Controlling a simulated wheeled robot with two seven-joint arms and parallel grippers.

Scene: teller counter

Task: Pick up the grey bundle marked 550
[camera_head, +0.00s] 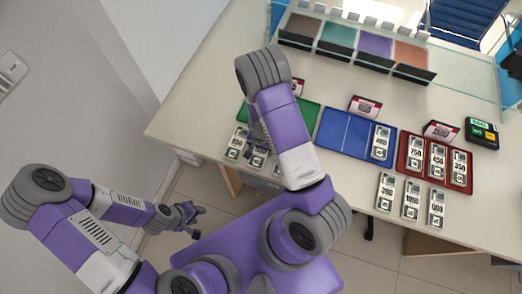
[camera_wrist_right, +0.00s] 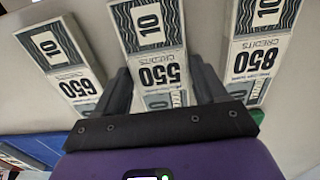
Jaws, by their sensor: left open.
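The grey bundle marked 550 (camera_wrist_right: 154,45) lies on the counter in the middle of a row of three in the right wrist view. My right gripper (camera_wrist_right: 160,82) has its two fingers apart, one on each side of this bundle's near end; I see no clear grip on it. In the head view the bundle's front part (camera_head: 258,158) shows, and my right arm hides the right gripper. My left gripper (camera_head: 198,222) is open and empty, low at the left, away from the counter.
Bundles marked 650 (camera_wrist_right: 62,62) and 850 (camera_wrist_right: 257,50) flank the 550 closely. Behind are a green tray (camera_head: 308,112), a blue tray (camera_head: 345,132) and a red tray (camera_head: 404,154) with bundles. Several bundles (camera_head: 411,200) lie at front right.

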